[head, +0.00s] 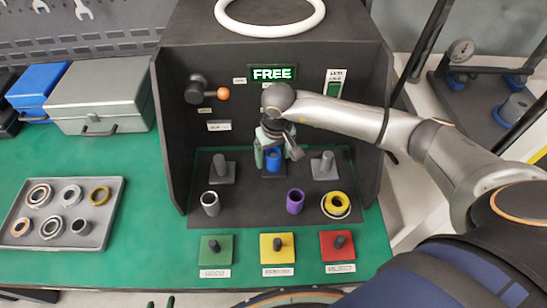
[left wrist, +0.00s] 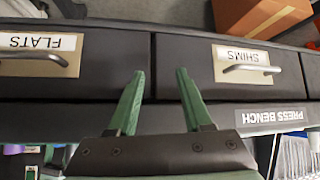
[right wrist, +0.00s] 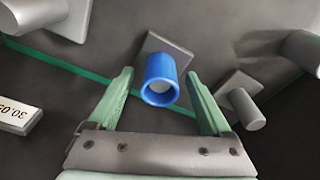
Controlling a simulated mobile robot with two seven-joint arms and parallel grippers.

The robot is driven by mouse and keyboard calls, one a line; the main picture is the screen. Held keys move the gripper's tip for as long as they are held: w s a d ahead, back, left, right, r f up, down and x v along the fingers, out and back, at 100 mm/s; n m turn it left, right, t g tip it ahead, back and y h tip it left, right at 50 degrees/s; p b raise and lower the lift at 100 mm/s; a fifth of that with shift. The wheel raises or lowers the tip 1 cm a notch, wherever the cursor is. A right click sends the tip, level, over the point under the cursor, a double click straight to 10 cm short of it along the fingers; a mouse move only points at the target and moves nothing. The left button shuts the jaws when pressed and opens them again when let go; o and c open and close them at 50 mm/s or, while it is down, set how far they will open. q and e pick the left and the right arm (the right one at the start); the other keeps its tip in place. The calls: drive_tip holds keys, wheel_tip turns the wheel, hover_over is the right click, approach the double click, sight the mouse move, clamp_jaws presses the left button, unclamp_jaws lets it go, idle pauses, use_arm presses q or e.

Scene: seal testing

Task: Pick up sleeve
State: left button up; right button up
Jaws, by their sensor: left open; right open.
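A blue sleeve (head: 273,160) stands on the middle square base inside the dark test booth. It also shows in the right wrist view (right wrist: 151,92), its open round end toward the camera. My right gripper (right wrist: 158,75) is open, with one green finger on each side of the sleeve and a visible gap to each. In the head view this gripper (head: 278,150) partly covers the sleeve. A grey sleeve (head: 211,203) and a purple sleeve (head: 295,201) stand on the booth floor. My left gripper (left wrist: 157,75) is open and empty, in front of the drawers.
Grey posts (head: 220,168) and (head: 322,165) flank the blue sleeve. A yellow ring (head: 337,202) lies front right. Green, yellow and red pads (head: 335,257) line the front. A tray (head: 93,235) of rings sits left. Drawers labelled FLATS and SHIMS (left wrist: 225,80) face my left gripper.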

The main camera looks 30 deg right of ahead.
clamp_jaws()
idle(0.5)
